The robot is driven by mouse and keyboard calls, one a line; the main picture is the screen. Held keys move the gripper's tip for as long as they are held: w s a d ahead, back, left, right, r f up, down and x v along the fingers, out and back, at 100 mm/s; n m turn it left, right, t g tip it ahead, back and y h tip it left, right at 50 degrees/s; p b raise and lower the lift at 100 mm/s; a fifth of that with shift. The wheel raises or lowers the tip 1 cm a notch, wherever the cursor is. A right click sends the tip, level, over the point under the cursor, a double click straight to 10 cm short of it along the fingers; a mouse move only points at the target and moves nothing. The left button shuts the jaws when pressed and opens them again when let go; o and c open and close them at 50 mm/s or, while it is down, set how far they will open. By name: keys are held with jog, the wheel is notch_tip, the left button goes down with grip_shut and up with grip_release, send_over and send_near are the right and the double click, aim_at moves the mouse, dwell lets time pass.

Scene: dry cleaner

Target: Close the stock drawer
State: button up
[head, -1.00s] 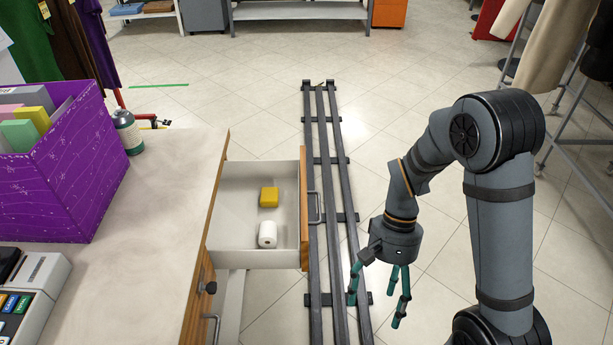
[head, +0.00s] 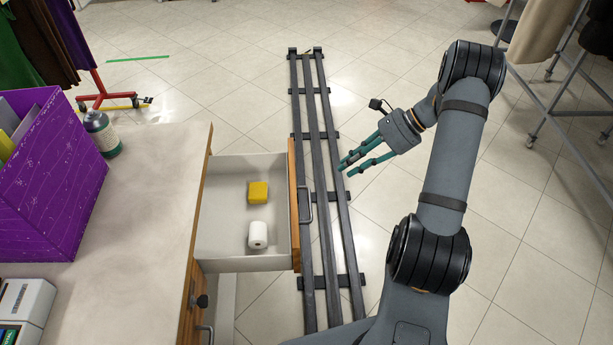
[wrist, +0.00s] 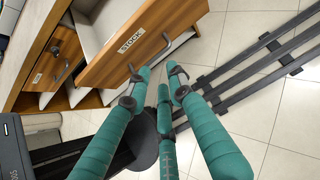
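The stock drawer (head: 240,205) is pulled out from the right side of the counter. It holds a yellow block (head: 258,192) and a white roll (head: 258,235). Its wooden front, labelled STOCK (wrist: 131,42), and its metal bar handle (wrist: 163,49) show in the wrist view. My gripper (head: 345,169) is to the right of the drawer front, with its green fingers pointing left toward it. In the wrist view the fingers (wrist: 158,85) are spread apart with nothing between them. They appear close to the handle, but I cannot tell whether any finger touches it.
The counter (head: 150,190) carries a purple box (head: 50,190) and a bottle (head: 101,134). A closed drawer with a lock (wrist: 54,48) is beside the stock drawer. Dark floor rails (head: 322,200) run past the drawer front. A metal clothes rack (head: 555,90) stands at the right.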

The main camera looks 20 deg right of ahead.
jog(key=shift+s+a+r+m, duration=0.2)
jog(key=shift+s+m, duration=0.1)
jog(key=shift+s, duration=0.1)
jog(key=shift+c, duration=0.6)
jog(key=shift+s+a+f, duration=0.15)
jog(key=shift+a+f, duration=0.05)
jog(key=shift+f, duration=0.05)
jog(key=shift+c, duration=0.6)
jog(key=x, duration=0.8)
jog(key=shift+f, duration=0.15)
grip_shut()
send_over(309, 196)
jog(key=shift+f, duration=0.3)
